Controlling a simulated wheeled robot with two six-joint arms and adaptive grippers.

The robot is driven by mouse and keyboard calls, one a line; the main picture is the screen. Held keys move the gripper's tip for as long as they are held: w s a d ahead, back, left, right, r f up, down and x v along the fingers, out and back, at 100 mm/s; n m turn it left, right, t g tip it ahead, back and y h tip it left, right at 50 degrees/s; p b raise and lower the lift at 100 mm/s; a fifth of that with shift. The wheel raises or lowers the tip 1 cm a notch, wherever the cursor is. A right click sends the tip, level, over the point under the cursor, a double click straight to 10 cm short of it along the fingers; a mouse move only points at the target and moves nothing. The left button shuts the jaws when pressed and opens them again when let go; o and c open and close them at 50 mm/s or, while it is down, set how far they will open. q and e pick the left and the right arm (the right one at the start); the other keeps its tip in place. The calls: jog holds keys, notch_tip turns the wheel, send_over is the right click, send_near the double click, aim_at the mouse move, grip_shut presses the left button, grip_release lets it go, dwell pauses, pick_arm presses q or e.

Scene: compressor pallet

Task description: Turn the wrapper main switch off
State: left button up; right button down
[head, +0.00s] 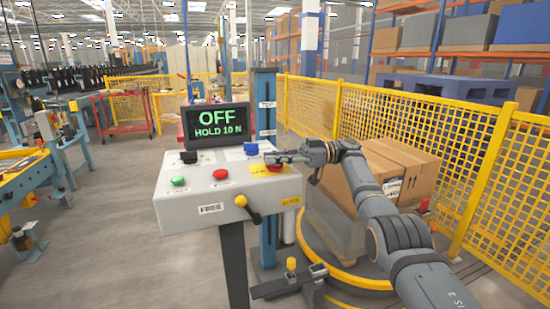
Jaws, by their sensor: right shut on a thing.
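The wrapper's control box (190,213) stands on a dark post in the middle of the head view. Its screen (215,124) reads "OFF" and "HOLD 10 N" in green. The red main switch (275,168) sits on a yellow plate (257,169) at the right end of the sloped panel. My right gripper (270,157) reaches in from the right and is shut on the red switch, partly hiding it. The switch's exact angle is hard to make out. My left gripper is not in view.
The panel also holds a green button (178,181), a red button (220,174), a black knob (188,157) and a blue knob (250,148). A large carton (400,168) and yellow mesh fence (480,150) stand right.

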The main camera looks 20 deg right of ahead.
jog(key=shift+f, duration=0.1)
jog(key=c, duration=1.7)
grip_release()
jog(key=shift+c, duration=0.2)
jog(key=o, duration=0.4)
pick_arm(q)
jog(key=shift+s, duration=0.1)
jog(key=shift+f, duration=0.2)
pick_arm(e)
jog(key=shift+f+t, duration=0.1)
jog(key=shift+t, duration=0.2)
pick_arm(q)
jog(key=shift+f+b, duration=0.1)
jog(key=shift+b, duration=0.2)
pick_arm(e)
jog(key=shift+m+t, duration=0.3)
jog(key=shift+m, duration=0.1)
